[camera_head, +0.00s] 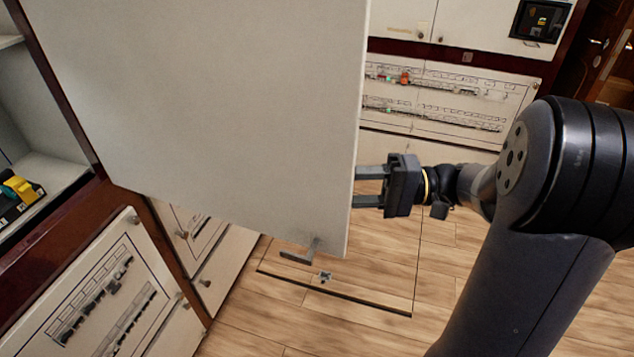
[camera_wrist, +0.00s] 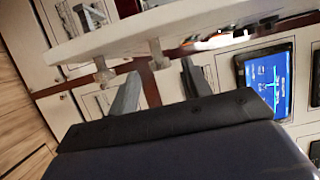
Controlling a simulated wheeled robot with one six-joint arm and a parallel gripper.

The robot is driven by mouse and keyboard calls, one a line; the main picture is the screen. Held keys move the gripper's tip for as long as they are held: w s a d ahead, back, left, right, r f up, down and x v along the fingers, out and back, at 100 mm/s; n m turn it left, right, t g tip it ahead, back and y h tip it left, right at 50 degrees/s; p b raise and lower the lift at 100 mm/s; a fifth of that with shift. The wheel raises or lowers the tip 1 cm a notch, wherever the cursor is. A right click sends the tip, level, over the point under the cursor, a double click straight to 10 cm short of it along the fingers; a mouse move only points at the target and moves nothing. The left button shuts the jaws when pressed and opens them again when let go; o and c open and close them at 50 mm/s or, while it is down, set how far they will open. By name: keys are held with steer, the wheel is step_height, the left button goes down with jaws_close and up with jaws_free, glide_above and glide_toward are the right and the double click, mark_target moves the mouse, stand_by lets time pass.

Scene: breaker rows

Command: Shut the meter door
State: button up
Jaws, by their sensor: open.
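The meter door is most likely the large white door panel (camera_head: 210,100) that stands open in the head view, its left side at a dark red cabinet frame. In the wrist view, the two fingers of my gripper (camera_wrist: 158,85) stand apart, below a white slab (camera_wrist: 150,32) that looks like the door seen edge-on.
An open compartment (camera_head: 40,180) at the left holds a black and yellow device (camera_head: 18,190). Breaker panels (camera_head: 440,100) line the back wall, and another (camera_head: 105,290) is at lower left. A lit blue screen (camera_wrist: 265,82) shows in the wrist view.

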mark_target(317, 189)
steer(key=shift+a, duration=3.15)
steer(key=shift+c, duration=0.6)
jaws_close()
